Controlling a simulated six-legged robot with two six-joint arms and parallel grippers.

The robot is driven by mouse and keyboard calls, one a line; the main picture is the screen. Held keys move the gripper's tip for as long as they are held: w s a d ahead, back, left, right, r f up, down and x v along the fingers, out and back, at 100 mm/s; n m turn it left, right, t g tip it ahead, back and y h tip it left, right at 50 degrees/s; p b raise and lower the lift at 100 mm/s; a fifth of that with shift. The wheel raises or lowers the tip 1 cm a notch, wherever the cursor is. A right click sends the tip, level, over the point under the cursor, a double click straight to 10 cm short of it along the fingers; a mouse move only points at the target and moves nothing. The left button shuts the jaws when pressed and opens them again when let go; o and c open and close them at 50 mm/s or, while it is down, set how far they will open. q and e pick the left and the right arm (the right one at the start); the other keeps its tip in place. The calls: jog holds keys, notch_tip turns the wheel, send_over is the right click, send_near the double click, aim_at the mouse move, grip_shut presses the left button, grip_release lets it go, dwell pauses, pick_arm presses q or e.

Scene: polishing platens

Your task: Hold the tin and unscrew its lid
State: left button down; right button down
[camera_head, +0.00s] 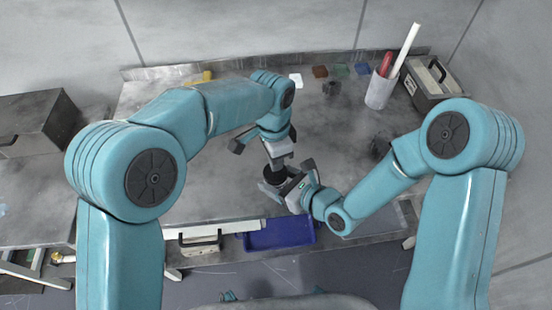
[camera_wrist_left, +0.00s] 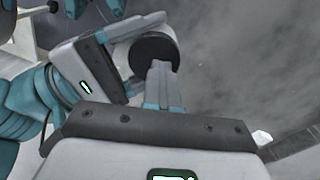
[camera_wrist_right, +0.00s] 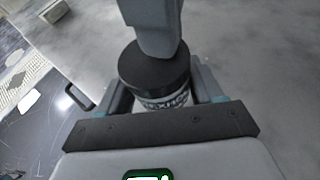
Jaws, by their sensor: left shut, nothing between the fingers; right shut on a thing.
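The tin has a black lid (camera_wrist_right: 150,68) and a pale body with dark lettering (camera_wrist_right: 166,103) in the right wrist view. My right gripper (camera_wrist_right: 163,100) is shut around the tin's body, one finger on each side, with the lid above the fingers. The tin's dark top also shows in the head view (camera_head: 277,172) and in the left wrist view (camera_wrist_left: 154,50). My left gripper (camera_wrist_left: 163,72) is shut and empty, its fingers together directly over the lid. I cannot tell whether the fingertips touch the lid. The tin's underside is hidden.
A blue tray (camera_head: 282,235) lies at the bench's front edge, beside a pale handled piece (camera_head: 200,240). At the back right stand a holder (camera_head: 380,92) with a red and a white rod and a grey box (camera_head: 432,82). The middle right of the bench (camera_head: 350,125) is largely clear.

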pick_arm(q)
jog(key=c, duration=1.9)
grip_release()
jog(key=shift+s+a+f, duration=0.2)
jog(key=shift+f, duration=0.1)
jog(key=o, duration=0.5)
jog(key=shift+c, duration=0.2)
